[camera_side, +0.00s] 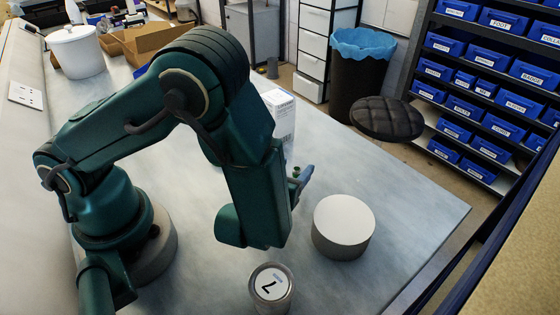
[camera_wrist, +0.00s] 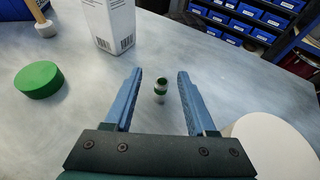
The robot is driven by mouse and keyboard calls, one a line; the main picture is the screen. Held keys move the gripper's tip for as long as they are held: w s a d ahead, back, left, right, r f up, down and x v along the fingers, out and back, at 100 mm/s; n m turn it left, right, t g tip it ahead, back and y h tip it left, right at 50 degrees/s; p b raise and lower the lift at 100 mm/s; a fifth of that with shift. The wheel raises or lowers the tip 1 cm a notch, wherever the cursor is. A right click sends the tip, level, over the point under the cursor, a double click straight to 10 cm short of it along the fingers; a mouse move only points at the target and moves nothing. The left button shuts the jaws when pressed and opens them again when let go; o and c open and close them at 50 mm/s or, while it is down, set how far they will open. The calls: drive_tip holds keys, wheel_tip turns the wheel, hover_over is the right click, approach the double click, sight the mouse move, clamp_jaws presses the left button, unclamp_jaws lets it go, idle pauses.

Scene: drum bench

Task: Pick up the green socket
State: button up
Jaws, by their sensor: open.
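The green socket (camera_wrist: 160,91) is a small upright cylinder with green bands around a paler middle and an open top. It stands on the grey bench in the wrist view. My gripper (camera_wrist: 158,75) is open, with its two blue fingers on either side of the socket in the picture. I cannot tell how far above the bench the fingers are. No contact shows. In the side view, my gripper (camera_side: 300,180) shows only partly behind my forearm, and the socket is hard to make out there.
A white round drum (camera_side: 343,222) stands close to the right of my gripper. A white box (camera_side: 284,118) stands behind. A can marked 7 (camera_side: 271,288) is at the front. A green disc (camera_wrist: 38,79) lies left in the wrist view. The bench's right part is clear.

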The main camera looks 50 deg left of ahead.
sight(299, 168)
drive_tip(key=shift+s+d+f, duration=0.1)
drive_tip(key=shift+d+f, duration=0.05)
drive_tip(key=shift+f, duration=0.15)
drive_tip(key=shift+w, duration=0.2)
drive_tip(key=shift+x, duration=2.25)
clamp_jaws()
